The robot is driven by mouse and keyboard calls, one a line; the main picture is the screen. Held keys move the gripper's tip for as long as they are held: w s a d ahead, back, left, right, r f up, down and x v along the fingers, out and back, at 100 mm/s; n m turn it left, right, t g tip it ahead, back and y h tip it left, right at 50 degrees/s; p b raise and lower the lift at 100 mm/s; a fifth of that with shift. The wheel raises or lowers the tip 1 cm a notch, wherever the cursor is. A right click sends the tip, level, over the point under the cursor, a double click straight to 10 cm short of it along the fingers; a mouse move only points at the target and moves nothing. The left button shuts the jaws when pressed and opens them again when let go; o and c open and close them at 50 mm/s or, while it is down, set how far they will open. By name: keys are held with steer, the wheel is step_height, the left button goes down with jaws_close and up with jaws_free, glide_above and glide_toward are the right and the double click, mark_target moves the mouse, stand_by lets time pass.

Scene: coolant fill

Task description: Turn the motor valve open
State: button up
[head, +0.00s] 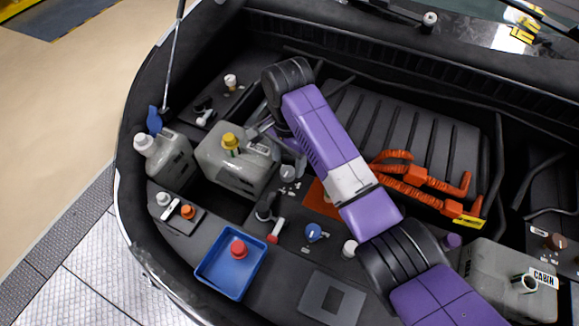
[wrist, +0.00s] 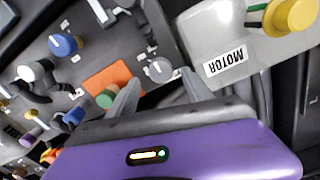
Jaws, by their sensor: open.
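The motor tank (head: 222,178) is a grey container with a yellow cap; the wrist view shows its MOTOR label (wrist: 226,62) upside down. A grey round valve knob (wrist: 158,69), with small labels beside it, sits on the dark panel by this tank. It also shows in the head view (head: 288,172). I cannot read its labels, so its name and setting are unclear. My gripper (wrist: 160,78) is open and empty. In the wrist view the knob appears between and just beyond the fingertips, with no clear contact. In the head view my gripper (head: 270,143) is partly hidden by my wrist.
A blue knob (head: 313,232) and a red-tipped lever (head: 273,230) are on the same panel. A blue tray (head: 213,285) holding a red cap lies in front. Orange cables (head: 415,180) run to the right. The CABIN tank (head: 505,285) stands at lower right.

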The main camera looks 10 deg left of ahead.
mark_target(288, 171)
steer(key=shift+f, duration=2.2)
steer(key=shift+c, duration=0.2)
jaws_close()
